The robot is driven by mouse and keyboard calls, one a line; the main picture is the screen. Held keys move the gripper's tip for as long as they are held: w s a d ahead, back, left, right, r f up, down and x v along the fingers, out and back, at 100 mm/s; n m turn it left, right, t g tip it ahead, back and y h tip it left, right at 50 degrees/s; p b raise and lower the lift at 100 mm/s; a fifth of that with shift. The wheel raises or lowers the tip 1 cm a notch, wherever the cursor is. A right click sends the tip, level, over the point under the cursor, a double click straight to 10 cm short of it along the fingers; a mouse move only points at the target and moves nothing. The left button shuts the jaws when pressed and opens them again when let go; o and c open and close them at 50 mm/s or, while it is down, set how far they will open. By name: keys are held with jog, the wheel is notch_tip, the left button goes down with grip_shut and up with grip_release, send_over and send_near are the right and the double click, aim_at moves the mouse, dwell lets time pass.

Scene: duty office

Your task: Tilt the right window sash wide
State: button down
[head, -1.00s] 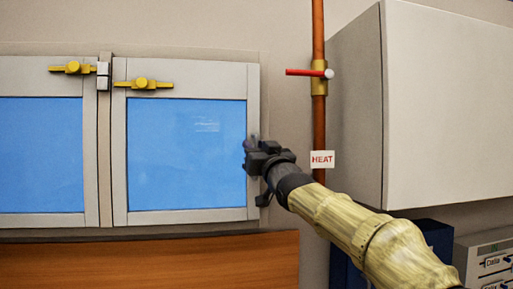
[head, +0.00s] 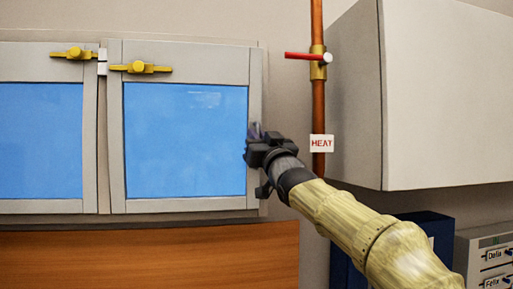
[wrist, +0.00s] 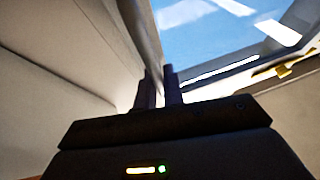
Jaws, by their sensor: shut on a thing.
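The right window sash (head: 228,204), a pale grey frame around a blue pane, stands slightly out from the window frame in the head view. Its yellow handle (head: 140,68) lies horizontal at its top left. My gripper (head: 256,132) is at the sash's right edge, around mid-height, shut on that edge. In the wrist view, my gripper (wrist: 158,85) has its two dark fingers against the grey sash edge (wrist: 142,35), with the pane to the right. The exact contact between fingers and edge is dark and partly hidden.
The left sash (head: 90,150) with its own yellow handle (head: 73,54) is beside it. A copper pipe (head: 317,105) with a red valve lever (head: 304,56) and a HEAT tag runs right of the window. A large grey cabinet (head: 430,100) juts out further right. Wood panelling (head: 150,255) lies below.

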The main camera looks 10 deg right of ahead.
jog(key=s+f+t+b, duration=0.1)
jog(key=b, duration=0.2)
jog(key=s+f+n+t+y+b, duration=0.1)
jog(key=s+b, duration=0.1)
jog(key=b, duration=0.2)
jog(key=s+f+y+b, duration=0.1)
jog(key=s+b, duration=0.1)
jog(key=b, duration=0.2)
jog(key=shift+f+t, duration=0.15)
jog(key=shift+t, duration=0.25)
jog(key=c, duration=1.5)
grip_release()
jog(key=shift+n, duration=0.3)
jog(key=shift+s, duration=0.1)
jog(key=b+v, duration=1.1)
jog(key=v, duration=0.6)
jog(key=shift+s+f, duration=0.1)
